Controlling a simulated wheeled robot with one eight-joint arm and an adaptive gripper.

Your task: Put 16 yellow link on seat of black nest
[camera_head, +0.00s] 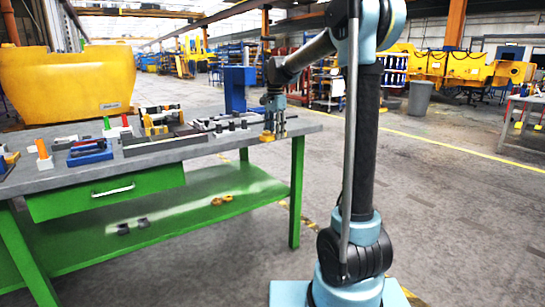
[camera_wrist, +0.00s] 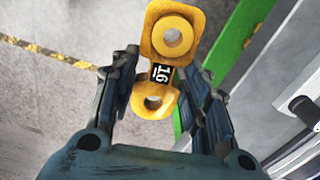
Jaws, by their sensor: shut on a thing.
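The yellow link (camera_wrist: 185,38), marked 16 on a black label, sits between the fingers of my gripper (camera_wrist: 160,92) in the wrist view. It has two round holes, one at each end. My gripper is shut on it at its nearer half. In the head view my gripper (camera_head: 273,136) hangs at the right end of the workbench, and the link is too small there to make out clearly. Dark fixtures (camera_head: 228,124) lie on the bench left of my gripper. I cannot tell for sure which one is the black nest.
The grey-topped bench (camera_head: 50,180) has a green frame and drawer. Its left part carries a blue tray (camera_head: 90,153), an orange peg (camera_head: 42,150) and several small parts. Yellow parts (camera_head: 227,198) and dark parts (camera_head: 143,222) lie on the lower shelf. Open floor lies right of the bench.

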